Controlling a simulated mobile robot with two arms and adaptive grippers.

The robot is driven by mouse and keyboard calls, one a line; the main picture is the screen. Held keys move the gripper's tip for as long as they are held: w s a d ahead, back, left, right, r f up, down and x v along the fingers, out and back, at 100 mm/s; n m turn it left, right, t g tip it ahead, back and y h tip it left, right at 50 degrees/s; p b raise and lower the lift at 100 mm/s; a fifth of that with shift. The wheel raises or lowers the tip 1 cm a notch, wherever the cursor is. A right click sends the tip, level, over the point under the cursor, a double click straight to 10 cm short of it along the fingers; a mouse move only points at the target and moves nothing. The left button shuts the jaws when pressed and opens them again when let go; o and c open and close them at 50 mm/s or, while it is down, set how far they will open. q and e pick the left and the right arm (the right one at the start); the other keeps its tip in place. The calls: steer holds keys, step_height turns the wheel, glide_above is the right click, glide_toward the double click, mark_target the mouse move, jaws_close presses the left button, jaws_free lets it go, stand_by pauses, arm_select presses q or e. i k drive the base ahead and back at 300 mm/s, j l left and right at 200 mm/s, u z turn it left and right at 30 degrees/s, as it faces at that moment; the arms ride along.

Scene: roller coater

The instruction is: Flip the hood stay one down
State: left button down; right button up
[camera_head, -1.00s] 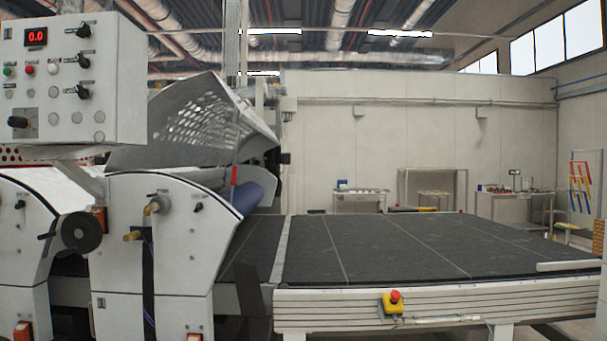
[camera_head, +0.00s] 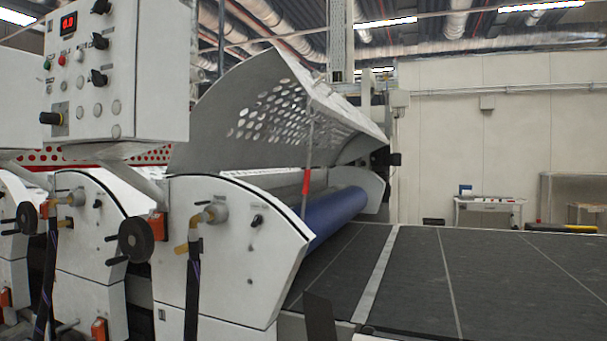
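The perforated hood (camera_head: 285,115) of the roller coater is raised, tilted up above the blue roller (camera_head: 340,213). The hood stay, a thin rod with a red grip (camera_head: 306,181), stands nearly upright under the hood. Its upper end reaches the hood's edge and its lower end meets the white side housing near the roller. Whether it bears the hood's weight cannot be told. Neither of my grippers is in view.
A control box (camera_head: 118,75) with a red display hangs at the left. White side housings (camera_head: 225,250) with handwheels and valves fill the lower left. A dark conveyor bed (camera_head: 500,285) spreads to the right. A small table (camera_head: 488,205) stands at the back.

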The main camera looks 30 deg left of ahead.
mark_target(307, 173)
steer(key=i+j+u, duration=0.1)
steer(key=i, duration=0.5)
steer(key=i+j+u, duration=0.1)
steer(key=i+j, duration=0.2)
steer(key=i, duration=0.3)
